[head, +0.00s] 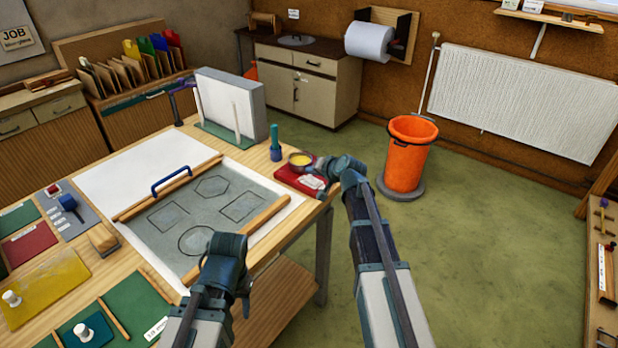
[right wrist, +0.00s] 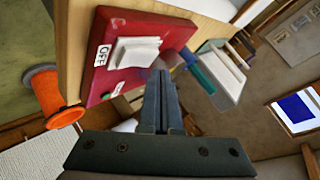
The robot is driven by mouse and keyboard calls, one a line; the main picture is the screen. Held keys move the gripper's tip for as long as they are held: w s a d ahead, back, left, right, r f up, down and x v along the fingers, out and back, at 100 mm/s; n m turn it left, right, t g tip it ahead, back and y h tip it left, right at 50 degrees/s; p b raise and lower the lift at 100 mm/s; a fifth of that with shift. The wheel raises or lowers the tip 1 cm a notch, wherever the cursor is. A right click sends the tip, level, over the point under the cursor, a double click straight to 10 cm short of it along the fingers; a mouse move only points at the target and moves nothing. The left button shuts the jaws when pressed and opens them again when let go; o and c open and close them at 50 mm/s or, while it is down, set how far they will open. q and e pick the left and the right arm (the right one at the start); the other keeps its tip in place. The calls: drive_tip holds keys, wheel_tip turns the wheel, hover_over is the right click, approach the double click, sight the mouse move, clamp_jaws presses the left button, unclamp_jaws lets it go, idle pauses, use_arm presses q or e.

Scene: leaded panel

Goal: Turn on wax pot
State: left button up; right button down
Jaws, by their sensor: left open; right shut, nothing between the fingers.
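The wax pot (head: 300,159), a small round pot with yellow wax, stands at the table's right edge. Its red base (head: 291,177) carries a white switch (head: 313,182). In the right wrist view the red base (right wrist: 150,32) fills the upper middle, with the white rocker switch (right wrist: 133,52) and an OFF label (right wrist: 101,55) beside it. My right gripper (right wrist: 160,78) is shut and empty, its tips close to the switch; I cannot tell whether they touch it. In the head view it is beside the base (head: 328,168). My left gripper (head: 228,248) is open over the panel's front edge.
A green bottle (head: 275,142) stands just left of the pot. An orange bin (head: 408,155) stands on the floor beyond the table. Open floor lies right.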

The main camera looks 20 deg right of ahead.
sight(314, 182)
drive_tip(key=shift+f, duration=0.15)
drive_tip(key=shift+w+f+b, duration=0.1)
drive_tip(key=shift+f+b, duration=0.2)
drive_tip(key=shift+b, duration=0.1)
drive_tip(key=shift+a+f+b, duration=0.1)
drive_tip(key=shift+f+b, duration=0.25)
drive_tip(key=shift+b, duration=0.05)
idle(0.5)
drive_tip(key=shift+r, duration=0.1)
drive_tip(key=shift+r+p, duration=0.7)
drive_tip(key=shift+p, duration=0.1)
drive_tip(key=r+p, duration=0.3)
drive_tip(key=s+r+p, duration=0.1)
drive_tip(key=r+p, duration=0.1)
drive_tip(key=shift+d, duration=0.35)
